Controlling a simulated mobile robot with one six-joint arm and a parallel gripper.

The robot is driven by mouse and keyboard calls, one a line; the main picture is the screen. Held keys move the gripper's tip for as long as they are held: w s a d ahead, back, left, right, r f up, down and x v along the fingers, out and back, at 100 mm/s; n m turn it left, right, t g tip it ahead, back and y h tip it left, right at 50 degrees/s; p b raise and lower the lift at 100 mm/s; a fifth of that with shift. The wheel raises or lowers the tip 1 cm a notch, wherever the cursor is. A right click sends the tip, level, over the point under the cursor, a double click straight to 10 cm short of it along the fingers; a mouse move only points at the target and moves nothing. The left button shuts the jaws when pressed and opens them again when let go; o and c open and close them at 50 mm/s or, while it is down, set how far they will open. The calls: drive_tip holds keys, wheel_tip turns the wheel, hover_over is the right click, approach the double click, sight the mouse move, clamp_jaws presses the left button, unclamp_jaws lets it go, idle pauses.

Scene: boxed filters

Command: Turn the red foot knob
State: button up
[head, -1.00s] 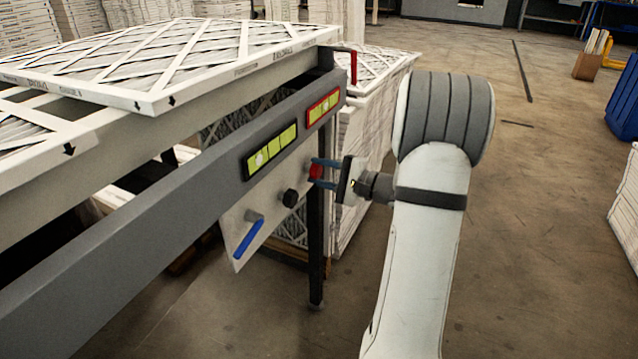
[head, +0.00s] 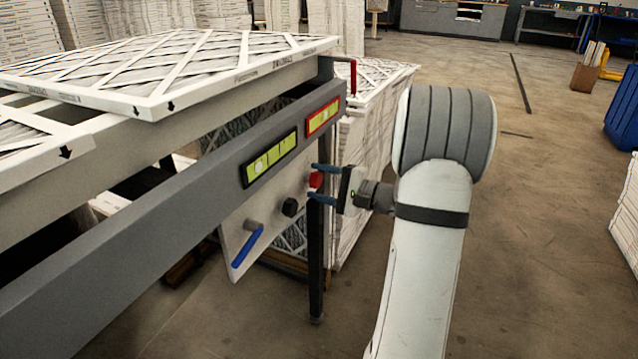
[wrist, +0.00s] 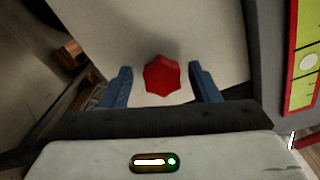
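The red foot knob (head: 315,180) sticks out of a white panel under the grey rail, at the panel's right end. It shows as a faceted red knob in the wrist view (wrist: 162,75). My gripper (head: 322,183) faces the panel from the right, one blue finger above the knob and one below. In the wrist view my gripper (wrist: 163,84) is open, with a clear gap between the knob and each finger. The knob sits between the fingers, towards their tips; neither finger appears to touch it.
A black knob (head: 291,207) and a blue lever (head: 246,246) are on the same panel, further left. Above are a yellow-green strip (head: 270,160) and a red-framed one (head: 323,116). A dark table leg (head: 316,260) stands below the knob.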

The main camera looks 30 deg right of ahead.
drive_tip(key=shift+d+r, duration=0.1)
drive_tip(key=shift+s+d, duration=0.25)
drive_tip(key=shift+s, duration=0.05)
drive_tip(key=p+v, duration=0.2)
drive_tip(key=v, duration=0.5)
drive_tip(key=shift+a, duration=0.1)
